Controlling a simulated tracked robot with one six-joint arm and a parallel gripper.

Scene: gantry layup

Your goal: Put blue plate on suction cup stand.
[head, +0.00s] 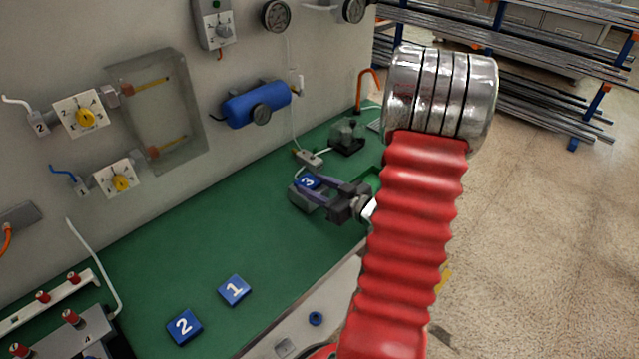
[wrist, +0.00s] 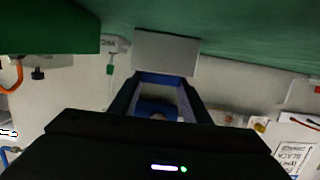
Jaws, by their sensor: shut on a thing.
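A blue plate marked 3 (head: 308,181) lies flat on top of a grey block (head: 303,199), which appears to be the suction cup stand, on the green bench. My gripper (head: 310,187) reaches in from the right, with its fingers shut on the plate's sides. In the wrist view, the grey block (wrist: 165,54) sits at the fingertips, with a blue strip of the plate (wrist: 160,77) along its edge. The suction cup is hidden. Two more blue plates, marked 1 (head: 234,290) and 2 (head: 184,327), lie flat on the bench at the front left.
A dark fixture (head: 348,135) and a small white box (head: 308,158) stand behind the block. A blue tank (head: 257,104) and valve panels are on the wall. A red bellows column (head: 405,240) fills the right foreground. The green bench (head: 170,250) is clear left of the block.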

